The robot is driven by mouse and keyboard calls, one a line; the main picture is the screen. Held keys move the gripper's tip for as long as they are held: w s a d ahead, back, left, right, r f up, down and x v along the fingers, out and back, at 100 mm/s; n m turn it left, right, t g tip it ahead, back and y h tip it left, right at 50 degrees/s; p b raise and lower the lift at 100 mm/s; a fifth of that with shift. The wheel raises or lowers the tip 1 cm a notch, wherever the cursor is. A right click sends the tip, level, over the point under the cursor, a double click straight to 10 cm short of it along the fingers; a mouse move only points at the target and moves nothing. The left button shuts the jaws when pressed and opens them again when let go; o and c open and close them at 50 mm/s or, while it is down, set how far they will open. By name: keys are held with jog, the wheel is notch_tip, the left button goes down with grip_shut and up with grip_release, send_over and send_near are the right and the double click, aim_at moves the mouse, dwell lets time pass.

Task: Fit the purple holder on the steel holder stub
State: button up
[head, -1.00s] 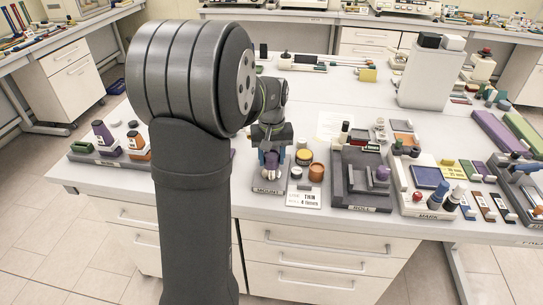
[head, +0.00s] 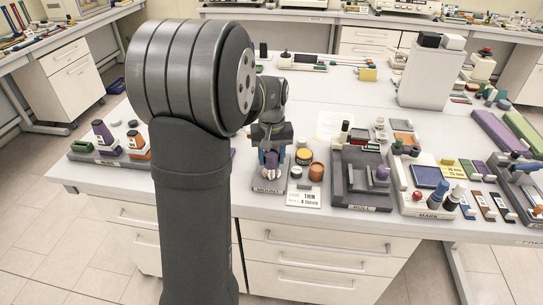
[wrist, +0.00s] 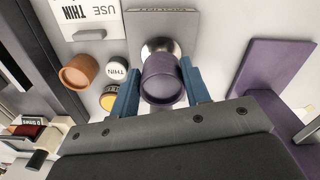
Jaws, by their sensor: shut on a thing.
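The purple holder (wrist: 163,84) is a short round cup, held between the two blue fingers of my gripper (wrist: 161,92). The steel holder stub (wrist: 160,46) is a shiny round piece on the grey MOUNT plate (wrist: 185,20). In the wrist view the holder covers part of the stub. I cannot tell whether the two touch or how well they line up. In the head view my gripper (head: 271,151) points down over the MOUNT plate (head: 266,187), with the purple holder (head: 271,160) upright between the fingers, just above or at the stub.
An orange-brown cup (wrist: 80,73), a white THIN-labelled cap (wrist: 116,71) and a yellow-topped jar (wrist: 108,100) stand close beside the plate. A USE THIN sign (wrist: 86,20) is near them. A purple slab (wrist: 272,75) lies on the other side. The ROLL stand (head: 361,190) is farther right.

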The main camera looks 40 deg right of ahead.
aim_at(272, 157)
jog(key=shift+f, duration=1.6)
jog(key=o, duration=1.1)
notch_tip(272, 157, up, 17)
jog(key=shift+r, duration=0.15)
notch_tip(272, 157, down, 17)
jog(key=shift+f, duration=0.15)
dwell(0.4)
jog(key=shift+r, duration=0.25)
